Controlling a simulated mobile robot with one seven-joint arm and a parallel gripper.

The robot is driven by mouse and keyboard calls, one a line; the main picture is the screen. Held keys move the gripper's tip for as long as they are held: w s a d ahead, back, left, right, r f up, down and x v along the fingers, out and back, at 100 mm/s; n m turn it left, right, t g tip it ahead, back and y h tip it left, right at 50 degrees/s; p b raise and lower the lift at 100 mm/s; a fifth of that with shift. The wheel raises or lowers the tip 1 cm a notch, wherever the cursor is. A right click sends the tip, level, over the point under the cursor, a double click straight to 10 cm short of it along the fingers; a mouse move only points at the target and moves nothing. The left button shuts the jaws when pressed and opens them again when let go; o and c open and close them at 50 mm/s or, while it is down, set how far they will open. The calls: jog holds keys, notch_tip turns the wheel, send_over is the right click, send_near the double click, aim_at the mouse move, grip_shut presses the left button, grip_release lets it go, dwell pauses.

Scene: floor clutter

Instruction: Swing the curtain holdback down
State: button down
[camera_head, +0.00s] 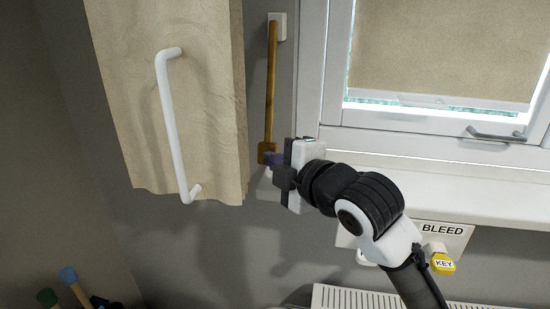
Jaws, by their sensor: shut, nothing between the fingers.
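My gripper (275,167) is shut and empty at that lower end. I cannot tell whether its fingers touch the bar.
The window (440,118) with a half-drawn blind and a white sill (480,195) is to the right. Below the sill are a BLEED label (446,229), a yellow KEY tag (443,264) and a radiator (345,300). Rods with coloured ends (70,277) stand lower left.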

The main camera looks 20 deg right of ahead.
jog(key=shift+n+t, duration=0.5)
jog(key=shift+t, duration=0.1)
jog(key=w+d+b, duration=0.1)
jog(key=b, duration=0.1)
jog(key=w+d+f+b, duration=0.1)
jog(key=w+b, duration=0.1)
jog(key=w+d+f+b, duration=0.1)
jog(key=b, duration=0.1)
jog(key=shift+w, duration=0.4)
jog(key=shift+w+d+r, duration=0.1)
jog(key=shift+d, duration=0.1)
jog(key=shift+r, duration=0.1)
